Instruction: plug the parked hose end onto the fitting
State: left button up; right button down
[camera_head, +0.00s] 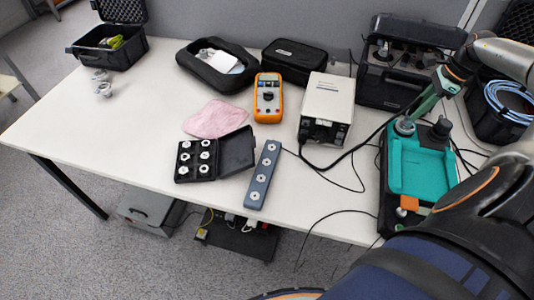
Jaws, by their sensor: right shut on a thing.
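My right gripper (417,113) reaches in from the upper right with green fingers pointing down to the left. It is shut on a small part at the top left corner of the teal unit (421,172). That part is mostly hidden by the fingers, so I cannot tell whether it is the hose end. A round grey metal piece (404,126) shows right at the fingertips. A black hose or cable (362,143) runs from near there down to the left, towards the white box (327,101). I cannot make out the fitting for certain. My left gripper is not in view.
An orange meter (268,99), a pink cloth (216,119), an open black case of small parts (207,159) and a grey-blue strip (263,175) lie on the white table (110,135). A black case (398,78) stands behind the teal unit. Loose cables lie around it. The table's left part is mostly clear.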

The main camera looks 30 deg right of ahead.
jog(key=shift+s+a+m+t+h+p, duration=0.1)
jog(key=shift+m+t+h+p, duration=0.2)
jog(key=shift+m+p, duration=1.35)
jog(key=shift+a+m+t+h+p, duration=0.1)
jog(key=shift+m+h+p, duration=0.3)
jog(key=shift+m+p, duration=1.2)
dwell(1.1)
jog(key=shift+p, duration=0.75)
jog(key=c, duration=0.6)
grip_release()
jog(key=shift+v, duration=2.5)
jog(key=shift+r, duration=0.1)
